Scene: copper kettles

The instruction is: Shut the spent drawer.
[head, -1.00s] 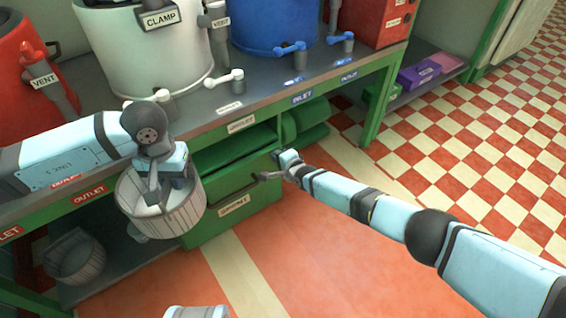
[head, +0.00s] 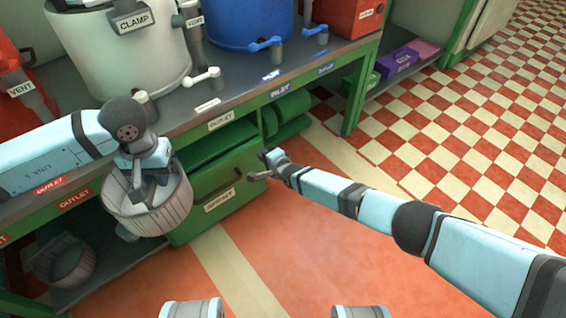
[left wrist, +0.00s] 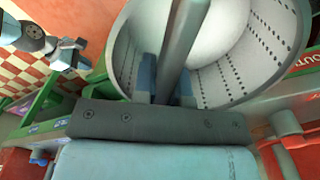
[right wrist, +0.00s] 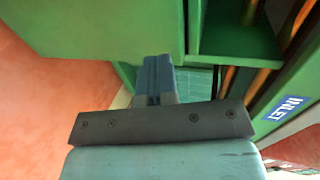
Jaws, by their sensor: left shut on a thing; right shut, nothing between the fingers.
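My right gripper (head: 262,165) is shut and empty at the drawer's right front corner. In the right wrist view its closed fingers (right wrist: 157,78) lie against or close to a green panel (right wrist: 100,28); contact is unclear. My left gripper (head: 143,180) is shut on the handle of a wooden bucket (head: 160,217), held in front of the bench. The bucket holds something white (left wrist: 212,35).
The bench (head: 180,122) carries a white vat (head: 115,55), a blue vat (head: 245,22) and a red one at left. Another bucket (head: 65,262) stands on the low shelf. The held bucket hangs near the drawer's left side. The orange floor (head: 300,250) in front is clear.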

